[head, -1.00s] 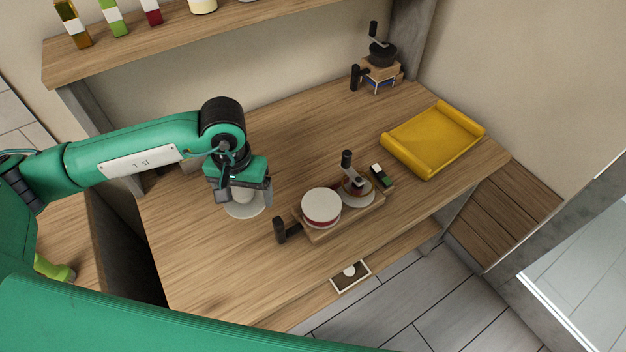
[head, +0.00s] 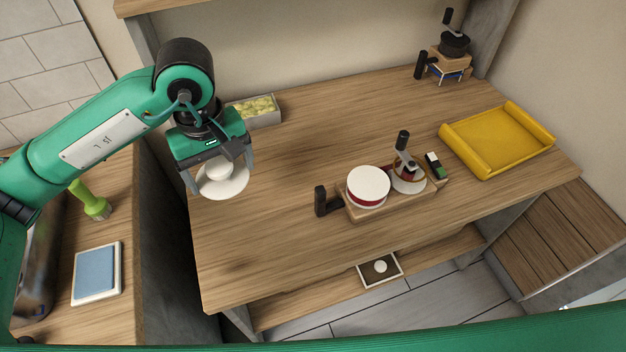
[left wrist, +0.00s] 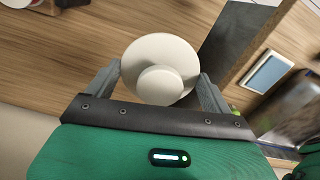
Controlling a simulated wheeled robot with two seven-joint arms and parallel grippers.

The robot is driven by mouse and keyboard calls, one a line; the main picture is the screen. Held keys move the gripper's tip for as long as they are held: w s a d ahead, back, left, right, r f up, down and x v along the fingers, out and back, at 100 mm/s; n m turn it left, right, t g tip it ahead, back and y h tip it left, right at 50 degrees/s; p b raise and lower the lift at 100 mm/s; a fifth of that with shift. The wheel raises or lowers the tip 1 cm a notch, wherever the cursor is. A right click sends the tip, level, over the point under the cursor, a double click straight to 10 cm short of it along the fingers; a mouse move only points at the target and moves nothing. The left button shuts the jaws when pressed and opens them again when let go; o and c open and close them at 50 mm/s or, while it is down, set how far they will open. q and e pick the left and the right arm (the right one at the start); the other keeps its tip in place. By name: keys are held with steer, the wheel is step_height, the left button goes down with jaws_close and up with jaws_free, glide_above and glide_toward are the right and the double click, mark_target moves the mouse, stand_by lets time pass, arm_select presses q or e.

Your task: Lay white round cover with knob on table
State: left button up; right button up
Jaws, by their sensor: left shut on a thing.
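The white round cover with knob (head: 226,184) is in my left gripper (head: 221,178), at the left end of the wooden table (head: 270,265). The gripper is shut on it, with a finger at each side. In the left wrist view the cover (left wrist: 160,56) shows as a white disc with its round knob toward the palm, between the fingers of the gripper (left wrist: 160,82). The cover appears to be above the tabletop near its left edge; the exact height is hard to tell. My right gripper is not in view.
A wooden tray (head: 384,211) with black handles holds a red-and-white round tin (head: 368,186) and other items. A yellow tray (head: 497,142) lies at the right. A box with yellow-green filling (head: 257,109) stands behind my gripper. The table's front left is clear.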

mark_target(244, 233)
arm_select(q)
steer(key=shift+f, duration=0.2)
step_height(244, 233, down, 20)
steer(key=p, duration=0.5)
steer(key=shift+r, duration=0.2)
